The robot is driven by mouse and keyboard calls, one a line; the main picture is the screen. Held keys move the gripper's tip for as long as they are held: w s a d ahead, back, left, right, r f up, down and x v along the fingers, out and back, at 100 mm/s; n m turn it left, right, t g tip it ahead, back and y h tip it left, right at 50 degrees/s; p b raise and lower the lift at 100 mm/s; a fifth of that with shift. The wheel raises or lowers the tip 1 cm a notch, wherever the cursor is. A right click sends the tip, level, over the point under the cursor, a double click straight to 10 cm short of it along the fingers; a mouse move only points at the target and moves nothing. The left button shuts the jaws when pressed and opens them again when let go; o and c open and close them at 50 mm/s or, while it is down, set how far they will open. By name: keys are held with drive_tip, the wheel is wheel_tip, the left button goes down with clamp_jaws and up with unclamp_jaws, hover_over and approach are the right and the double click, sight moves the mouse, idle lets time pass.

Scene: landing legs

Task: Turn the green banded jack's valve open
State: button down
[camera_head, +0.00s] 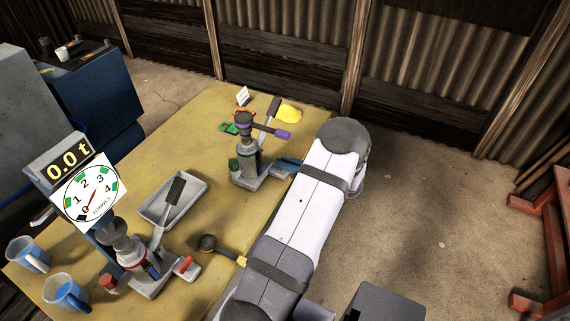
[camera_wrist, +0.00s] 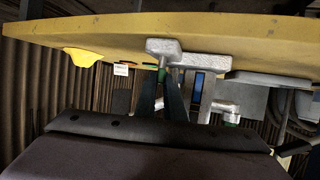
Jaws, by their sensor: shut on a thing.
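The green banded jack (camera_head: 246,155) stands upright on the far part of the yellow table, with a green-marked cylinder at its left and a dark-handled lever leaning up. My gripper (camera_head: 286,163) reaches it from the right, low at its base. In the wrist view, which looks upside down, the jack (camera_wrist: 206,88) shows its grey metal and a blue label. My gripper (camera_wrist: 161,95) is shut on the small green valve (camera_wrist: 162,74) between its fingertips. The valve is hidden in the head view, and its turn angle cannot be told. The display (camera_head: 69,161) reads 0.0 t.
A red-marked jack (camera_head: 145,270) stands nearer on the table (camera_head: 205,125). A grey tray (camera_head: 160,212), two blue mugs (camera_head: 66,292), a black-and-yellow tool (camera_head: 208,243) and a yellow cloth (camera_head: 289,113) lie around. A purple-ended bar (camera_head: 272,132) sticks out above my gripper.

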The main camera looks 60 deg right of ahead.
drive_tip(key=shift+d+r+n+t+y, duration=0.15)
drive_tip(key=shift+n+t+y, duration=0.25)
drive_tip(key=shift+n+y, duration=0.45)
drive_tip(key=c, duration=1.8)
unclamp_jaws()
drive_tip(key=shift+c, duration=0.2)
drive_tip(key=shift+s+r+b, duration=0.1)
drive_tip(key=shift+s+b, duration=0.25)
drive_tip(key=shift+s, duration=0.2)
drive_tip(key=b+v, duration=0.1)
drive_tip(key=v, duration=0.5)
drive_tip(key=shift+r, duration=0.15)
